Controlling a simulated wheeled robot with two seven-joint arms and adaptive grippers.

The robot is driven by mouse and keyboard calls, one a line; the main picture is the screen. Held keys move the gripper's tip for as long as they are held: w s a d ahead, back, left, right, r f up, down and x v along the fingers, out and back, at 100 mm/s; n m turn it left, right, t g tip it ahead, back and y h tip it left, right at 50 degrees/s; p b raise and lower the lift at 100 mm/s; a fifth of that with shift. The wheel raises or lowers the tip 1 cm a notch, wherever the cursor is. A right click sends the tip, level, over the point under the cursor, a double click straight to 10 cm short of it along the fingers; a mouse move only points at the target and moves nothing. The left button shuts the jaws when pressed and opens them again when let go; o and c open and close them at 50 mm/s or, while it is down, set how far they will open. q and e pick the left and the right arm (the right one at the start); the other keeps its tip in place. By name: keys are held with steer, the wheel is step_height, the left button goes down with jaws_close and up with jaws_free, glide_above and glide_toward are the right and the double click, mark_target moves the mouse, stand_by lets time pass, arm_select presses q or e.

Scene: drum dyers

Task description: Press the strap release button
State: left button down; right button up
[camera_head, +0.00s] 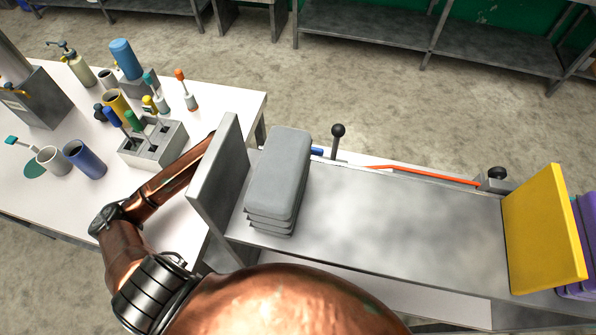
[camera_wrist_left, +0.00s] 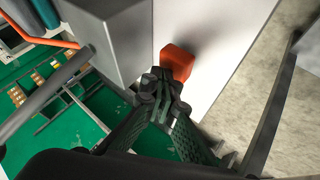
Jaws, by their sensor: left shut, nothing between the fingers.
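An orange-red button (camera_wrist_left: 178,60) sits on a pale grey face in the left wrist view. My left gripper (camera_wrist_left: 165,88) is shut and empty, with its dark fingertips right at the lower edge of the button. I cannot tell whether they touch it. In the head view, my copper left arm bends up to the left and passes behind the grey upright plate (camera_head: 220,175), so the gripper and button are hidden there. An orange strap (camera_head: 425,174) runs along the far edge of the grey bench (camera_head: 400,215). My right gripper is not in view.
Grey stacked pads (camera_head: 278,180) lie against the upright plate. A black-knobbed lever (camera_head: 338,135) stands behind them. A yellow board (camera_head: 543,230) stands at the right end. A white table (camera_head: 225,100) with bottles, cups and a grey tool block (camera_head: 153,143) is at left.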

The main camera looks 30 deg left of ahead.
arm_select(q)
steer(key=shift+f+b, duration=0.4)
steer(key=shift+r, duration=0.1)
stand_by(0.5)
steer(key=shift+r+p, duration=0.35)
steer(key=shift+r, duration=0.6)
steer(key=shift+r+p, duration=0.3)
steer(key=shift+r, duration=0.65)
steer(key=shift+r+p, duration=0.45)
steer(key=shift+r, duration=1.15)
